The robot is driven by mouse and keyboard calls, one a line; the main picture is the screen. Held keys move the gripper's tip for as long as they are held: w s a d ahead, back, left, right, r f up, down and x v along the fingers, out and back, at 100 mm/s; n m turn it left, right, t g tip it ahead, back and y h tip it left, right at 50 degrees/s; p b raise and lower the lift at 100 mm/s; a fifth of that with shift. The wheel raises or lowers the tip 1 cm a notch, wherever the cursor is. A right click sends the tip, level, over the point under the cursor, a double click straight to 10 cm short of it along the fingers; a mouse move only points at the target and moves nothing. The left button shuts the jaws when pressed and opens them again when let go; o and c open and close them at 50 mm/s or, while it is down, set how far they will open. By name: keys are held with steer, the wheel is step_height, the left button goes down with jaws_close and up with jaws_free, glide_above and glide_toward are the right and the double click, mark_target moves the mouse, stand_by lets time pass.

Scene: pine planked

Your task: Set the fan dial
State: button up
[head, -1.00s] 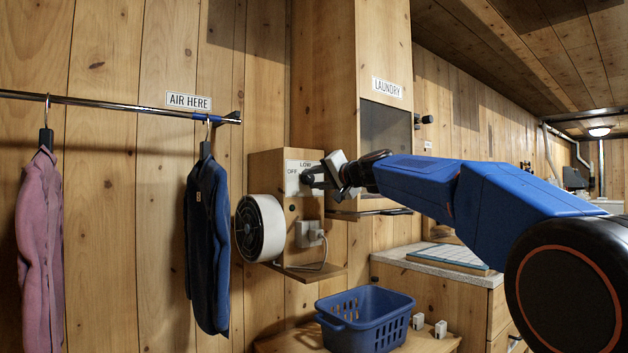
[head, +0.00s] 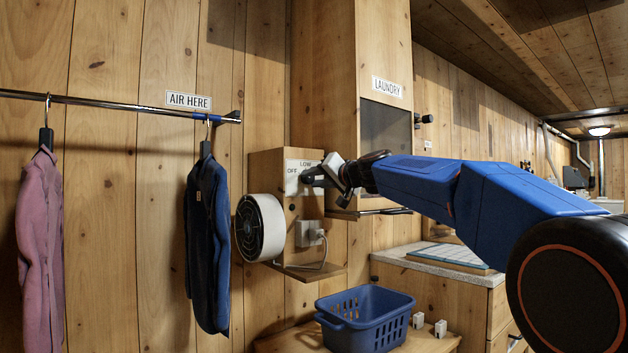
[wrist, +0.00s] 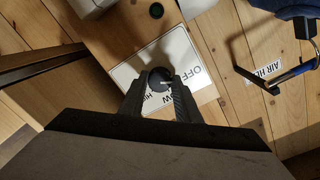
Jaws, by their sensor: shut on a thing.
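The fan dial (wrist: 160,79) is a dark round knob on a white plate (wrist: 196,80) marked OFF, LOW and a partly hidden HI. In the wrist view my gripper (wrist: 160,88) has its two fingers on either side of the dial, shut on it. A pale mark on the knob points toward the OFF side. In the head view my gripper (head: 318,178) reaches the plate (head: 292,172) from the right and hides the dial. The white fan (head: 260,228) is on the side of the wooden box, below and left of the plate.
A blue jacket (head: 207,240) and a pink garment (head: 40,240) hang on the rail (head: 120,104) at left. A plugged-in socket (head: 309,234) is below the dial. A blue basket (head: 365,318) stands lower down. The laundry cabinet (head: 385,130) is close to my gripper.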

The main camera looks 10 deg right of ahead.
steer(key=o, duration=1.1)
steer(key=shift+f, duration=0.1)
steer(key=shift+s+d, duration=0.25)
steer(key=shift+s, duration=0.2)
steer(key=v, duration=1.6)
steer(key=shift+s+f, duration=0.1)
steer(key=shift+s, duration=0.05)
